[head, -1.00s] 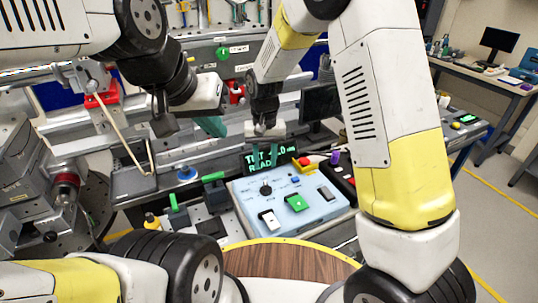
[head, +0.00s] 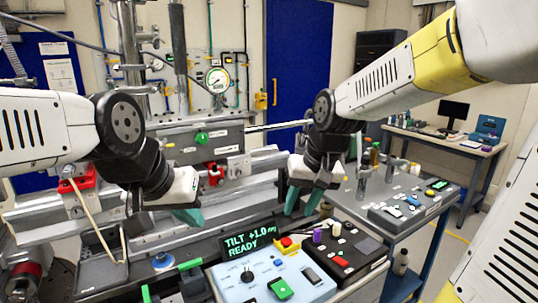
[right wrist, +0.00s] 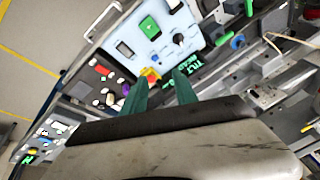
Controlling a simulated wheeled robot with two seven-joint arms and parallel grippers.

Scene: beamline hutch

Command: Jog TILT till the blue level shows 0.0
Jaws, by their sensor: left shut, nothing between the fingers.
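The light blue control panel (head: 240,290) stands at the bottom centre of the head view, with a black knob (head: 247,275), a green button (head: 281,289) and a dark switch (head: 312,275). The display (head: 250,240) behind it reads TILT +1.0 with a cut-off unit, and READY. The display also shows in the right wrist view (right wrist: 180,68). My right gripper (head: 302,208) is open and empty, above and behind the panel; its teal fingers stand apart in the right wrist view (right wrist: 160,76). My left gripper (head: 193,219) is shut and empty, left of the display.
A red stop button on yellow (head: 287,243) sits at the panel's back edge. A black box with red and white controls (head: 345,255) is right of it. Metal rails (head: 90,210) fill the left. A grey cart (head: 370,190) with another control box (head: 415,205) stands right.

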